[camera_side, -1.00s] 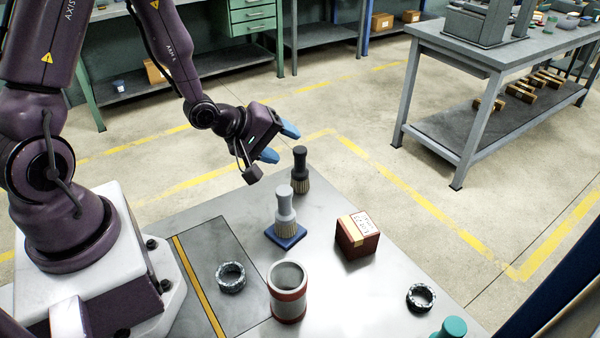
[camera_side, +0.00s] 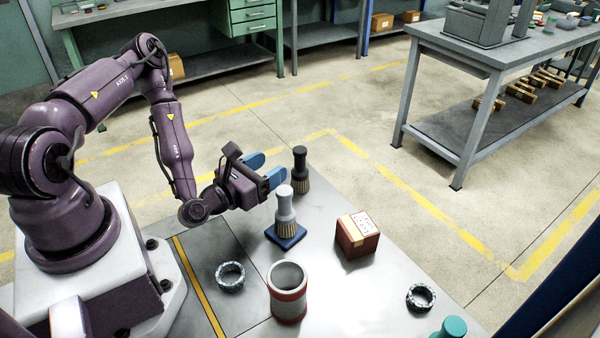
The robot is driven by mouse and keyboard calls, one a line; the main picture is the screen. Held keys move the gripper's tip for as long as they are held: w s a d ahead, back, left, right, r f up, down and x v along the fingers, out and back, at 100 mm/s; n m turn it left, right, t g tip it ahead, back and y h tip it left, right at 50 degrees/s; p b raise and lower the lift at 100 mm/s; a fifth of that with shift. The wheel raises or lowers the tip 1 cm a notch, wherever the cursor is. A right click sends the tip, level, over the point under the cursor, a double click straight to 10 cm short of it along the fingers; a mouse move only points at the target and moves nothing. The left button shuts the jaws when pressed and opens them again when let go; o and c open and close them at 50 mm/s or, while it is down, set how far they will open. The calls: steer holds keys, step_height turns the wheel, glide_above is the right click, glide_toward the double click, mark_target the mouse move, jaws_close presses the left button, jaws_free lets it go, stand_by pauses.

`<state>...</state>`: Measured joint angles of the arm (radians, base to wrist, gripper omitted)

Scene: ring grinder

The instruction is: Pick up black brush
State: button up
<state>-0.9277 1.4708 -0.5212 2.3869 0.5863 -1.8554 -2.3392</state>
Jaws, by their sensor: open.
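The black brush (camera_side: 300,168) stands upright near the far edge of the metal table, with its dark handle up and tan bristles down. My gripper (camera_side: 269,170) is open and empty, just left of the black brush. Its two blue fingertips point right toward the brush's handle, with a gap between them and the brush. I cannot tell whether the fingers are level with the handle.
A grey brush (camera_side: 285,207) stands on a blue base (camera_side: 286,233) close in front of my gripper. A red box (camera_side: 357,236), a red-banded cylinder (camera_side: 288,293), two metal rings (camera_side: 230,276) (camera_side: 420,297) and a teal-topped object (camera_side: 453,328) are on the table (camera_side: 345,295).

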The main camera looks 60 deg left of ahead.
mark_target(305, 149)
steer(key=shift+d+x, duration=0.2)
steer(key=shift+x, duration=2.45)
steer(key=shift+d+x, duration=0.2)
steer(key=shift+x, duration=2.5)
steer(key=shift+f, duration=0.1)
steer(key=shift+c, duration=0.4)
jaws_close()
